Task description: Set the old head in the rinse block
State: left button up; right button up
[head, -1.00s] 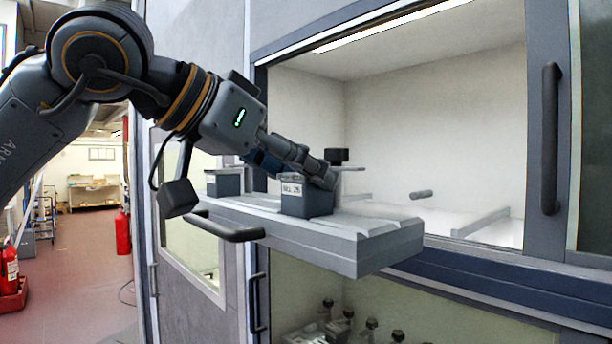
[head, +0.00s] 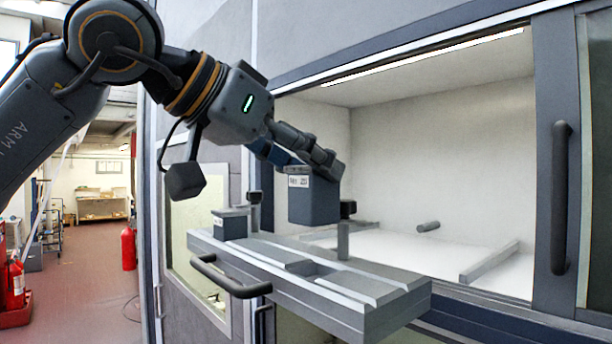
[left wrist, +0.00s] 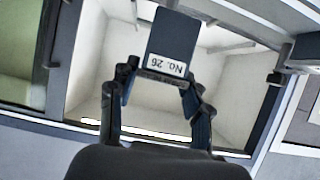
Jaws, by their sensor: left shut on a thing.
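A dark blue-grey box-shaped head (head: 313,201) with a white label hangs upright in my left gripper (head: 322,168), clear above the grey beam. In the left wrist view the head (left wrist: 173,38) sits between the two fingers, and its label reads "No. 26". The left gripper is shut on its upper end. A similar labelled box (head: 230,224) stands on the beam's left part. The grey beam (head: 385,290) has a dark recess (head: 305,268) in its top, below the held head. I cannot tell which part is the rinse block. My right gripper is not in view.
The beam stands out in front of the open cabinet bay (head: 440,170), with a loop handle (head: 238,290) on its front. Black-topped posts (head: 345,210) rise from it. A vertical door handle (head: 560,197) is at right. The aisle at left is open, with a red extinguisher (head: 128,248).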

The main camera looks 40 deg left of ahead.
aim_at(301, 225)
pick_arm(q)
jog(key=shift+s+d+r, duration=0.1)
jog(key=shift+d+r, duration=0.1)
jog(key=shift+r, duration=0.65)
jog(key=shift+a, duration=0.1)
jog(key=shift+f, duration=0.25)
notch_tip(301, 225, down, 4)
jog(key=shift+r, duration=0.15)
notch_tip(301, 225, down, 3)
jog(key=b, duration=0.2)
jog(key=shift+b, duration=0.4)
jog(key=shift+f+b, duration=0.8)
jog(key=shift+b, duration=0.05)
jog(key=shift+f, duration=0.1)
